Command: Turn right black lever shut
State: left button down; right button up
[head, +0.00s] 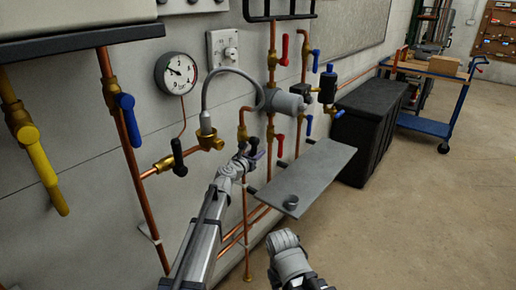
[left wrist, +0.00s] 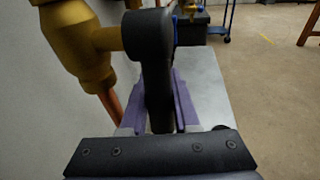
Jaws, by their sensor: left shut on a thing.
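The right black lever (head: 254,143) is on a brass valve on the copper pipe in the middle of the wall, partly hidden by my left gripper (head: 251,157). In the left wrist view the lever (left wrist: 152,60) stands out from its brass valve body (left wrist: 88,45) and runs down between the purple finger pads. My left gripper (left wrist: 158,115) is shut on the lever. The left black lever (head: 179,158) hangs down at another brass valve, apart from the gripper. Grey parts of my right arm show at the bottom, but its fingers do not.
A grey shelf (head: 315,172) with a small grey ring (head: 290,202) on it juts out just right of my left gripper. Red levers (head: 285,48) and blue levers (head: 315,60) are on nearby pipes. A gauge (head: 177,73) hangs left. A black chest (head: 370,130) stands behind the shelf.

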pick_arm(q)
jog(key=g+p, duration=0.1)
jog(key=p, duration=0.1)
jog(key=s+g+y+p, duration=0.1)
jog(key=shift+s+a+f+p, duration=0.1)
jog(key=shift+a+f+p, duration=0.05)
jog(key=shift+a+p, duration=0.25)
jog(key=c, duration=0.7)
grip_release()
jog(key=shift+o, duration=0.2)
jog(key=p+v, duration=0.2)
jog(key=v, duration=0.5)
jog(key=shift+s+p, duration=0.35)
